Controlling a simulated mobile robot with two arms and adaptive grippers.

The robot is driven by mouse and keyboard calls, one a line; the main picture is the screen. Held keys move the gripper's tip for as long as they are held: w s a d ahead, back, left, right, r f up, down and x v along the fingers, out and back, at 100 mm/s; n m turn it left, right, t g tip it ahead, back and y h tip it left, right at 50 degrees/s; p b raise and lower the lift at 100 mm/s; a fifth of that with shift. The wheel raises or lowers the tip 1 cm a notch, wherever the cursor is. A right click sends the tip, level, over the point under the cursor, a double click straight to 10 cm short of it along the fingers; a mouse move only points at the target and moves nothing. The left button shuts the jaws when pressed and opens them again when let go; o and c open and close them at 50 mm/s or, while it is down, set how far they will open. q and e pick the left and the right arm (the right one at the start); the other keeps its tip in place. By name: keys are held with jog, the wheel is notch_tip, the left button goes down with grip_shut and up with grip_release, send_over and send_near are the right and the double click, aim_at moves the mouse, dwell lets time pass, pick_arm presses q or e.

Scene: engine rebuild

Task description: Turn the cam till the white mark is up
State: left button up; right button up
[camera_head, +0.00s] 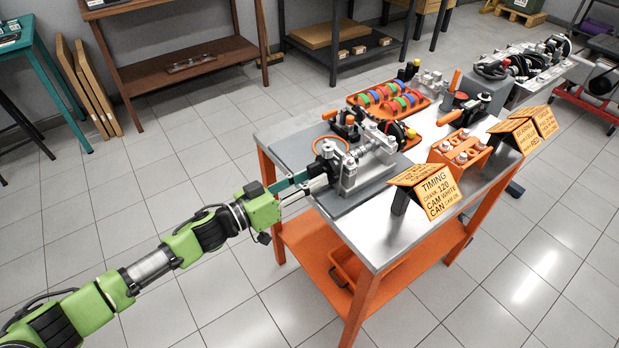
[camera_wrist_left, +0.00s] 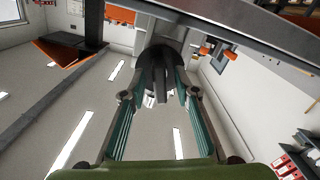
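A metal engine assembly (camera_head: 362,168) stands on a grey mat at the near left part of the steel-topped table. A dark round part (camera_head: 325,152) is at its left end, facing my arm. My left gripper (camera_head: 316,178) reaches in from the left, its fingers at this end. In the left wrist view the teal fingers (camera_wrist_left: 162,95) stand apart on either side of a dark rounded part (camera_wrist_left: 160,62). I cannot tell whether they press on it. I cannot make out a white mark on the cam for certain. My right gripper is not in view.
An orange tray (camera_head: 428,102) with coloured rings lies at the back of the table. An orange holder (camera_head: 459,151) and a timing sign (camera_head: 427,186) stand to the right. Open tiled floor (camera_head: 215,285) lies left of and before the table.

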pick_arm(q)
grip_shut()
jog(key=shift+m, duration=0.3)
jog(key=shift+m, duration=0.9)
jog(key=m, duration=1.3)
jog(key=shift+w+a+m+b, duration=0.1)
jog(key=shift+w+m+b, duration=0.05)
jog(key=shift+m+b, duration=0.2)
jog(key=m+b, duration=0.1)
jog(key=m, duration=0.3)
jog(key=shift+r+m+b, duration=0.1)
jog(key=shift+m+b, duration=0.2)
jog(key=shift+m, duration=0.45)
